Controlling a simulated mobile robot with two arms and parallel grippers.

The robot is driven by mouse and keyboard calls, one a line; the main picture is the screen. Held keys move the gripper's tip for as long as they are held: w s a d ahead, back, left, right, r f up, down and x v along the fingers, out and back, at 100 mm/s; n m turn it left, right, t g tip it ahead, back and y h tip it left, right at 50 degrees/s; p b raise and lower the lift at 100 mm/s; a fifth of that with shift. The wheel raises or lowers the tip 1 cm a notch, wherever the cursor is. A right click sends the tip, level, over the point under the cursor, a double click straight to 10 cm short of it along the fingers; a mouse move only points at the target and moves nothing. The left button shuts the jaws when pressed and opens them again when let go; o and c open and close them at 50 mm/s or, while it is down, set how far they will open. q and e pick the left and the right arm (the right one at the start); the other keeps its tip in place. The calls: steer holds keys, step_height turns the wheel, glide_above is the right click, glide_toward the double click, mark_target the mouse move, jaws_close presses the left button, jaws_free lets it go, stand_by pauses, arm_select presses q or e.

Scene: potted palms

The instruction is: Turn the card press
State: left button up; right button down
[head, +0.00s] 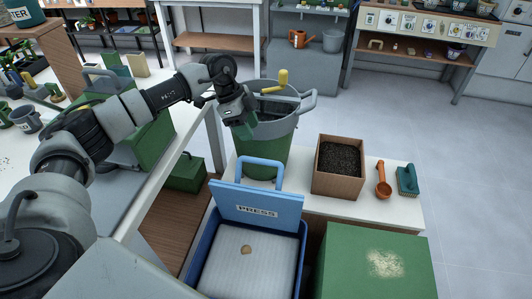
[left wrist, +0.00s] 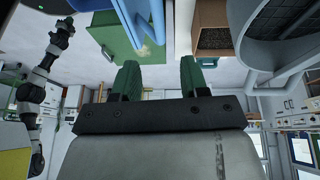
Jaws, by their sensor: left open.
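A blue panel lettered PRESS (head: 257,212), with a light blue loop handle, stands raised at the back of a blue tray (head: 303,262). My right gripper cannot be made out clearly.
A green bin (head: 272,145) with a yellow-knobbed handle (head: 283,78) stands close beside my left gripper. A soil-filled box (head: 330,188), an orange scoop (head: 383,180) and a green brush (head: 407,180) are to the right. A green box (head: 345,265) sits beside the tray.

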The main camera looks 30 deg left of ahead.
mark_target(264, 160)
arm_select(q)
steer(key=x, duration=1)
steer(key=shift+a+f, duration=0.1)
steer(key=shift+f, duration=0.25)
jaws_close()
